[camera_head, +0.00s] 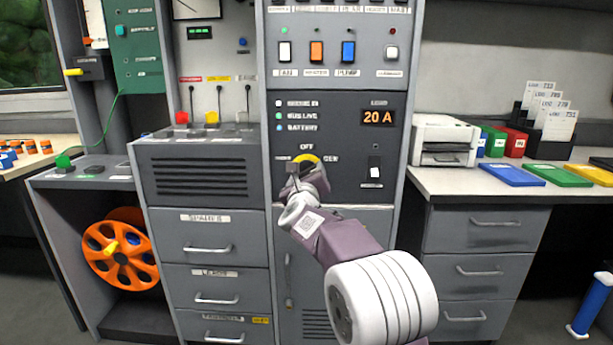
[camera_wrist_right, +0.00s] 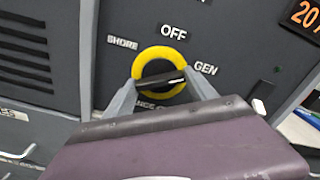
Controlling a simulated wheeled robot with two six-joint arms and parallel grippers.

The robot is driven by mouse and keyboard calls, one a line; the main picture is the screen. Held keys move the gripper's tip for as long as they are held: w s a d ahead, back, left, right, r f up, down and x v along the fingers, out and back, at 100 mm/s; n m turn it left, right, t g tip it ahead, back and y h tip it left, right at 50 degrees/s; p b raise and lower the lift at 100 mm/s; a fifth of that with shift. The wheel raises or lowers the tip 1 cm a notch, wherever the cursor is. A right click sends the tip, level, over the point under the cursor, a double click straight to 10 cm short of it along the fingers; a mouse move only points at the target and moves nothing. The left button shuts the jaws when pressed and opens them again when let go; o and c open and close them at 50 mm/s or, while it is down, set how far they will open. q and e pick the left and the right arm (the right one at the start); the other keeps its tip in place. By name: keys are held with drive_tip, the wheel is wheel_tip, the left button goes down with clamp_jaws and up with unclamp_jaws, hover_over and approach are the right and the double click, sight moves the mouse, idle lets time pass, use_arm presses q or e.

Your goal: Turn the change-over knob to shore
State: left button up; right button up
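The change-over knob is a dark round knob with a pale-edged bar inside a yellow ring (camera_wrist_right: 147,57). Its yellow ring also shows in the head view (camera_head: 309,157), mostly hidden by my right gripper (camera_head: 303,172). In the right wrist view, SHORE is printed left of the knob, OFF above and GEN to the right. The bar lies nearly level, its right end slightly raised. My left gripper is not in view.
Above the knob are a 20 A display (camera_head: 378,117) and a row of coloured switches (camera_head: 316,51). A black-and-white switch (camera_head: 375,168) sits to its right. A printer (camera_head: 445,140) stands on the right counter. An orange reel (camera_head: 120,256) is at lower left.

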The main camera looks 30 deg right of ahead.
drive_tip(key=shift+n, duration=0.3)
drive_tip(key=n+p, duration=0.2)
drive_tip(key=n, duration=0.3)
drive_tip(key=shift+n, duration=0.3)
drive_tip(key=n+p, duration=0.2)
drive_tip(key=n, duration=0.3)
drive_tip(key=shift+r, duration=0.1)
drive_tip(key=n+p, duration=0.4)
drive_tip(key=n, duration=0.3)
drive_tip(key=n+p, duration=0.3)
drive_tip(key=n, duration=0.1)
drive_tip(key=shift+f+n+p, duration=0.2)
drive_tip(key=shift+n+p, duration=0.1)
drive_tip(key=shift+n, duration=0.7)
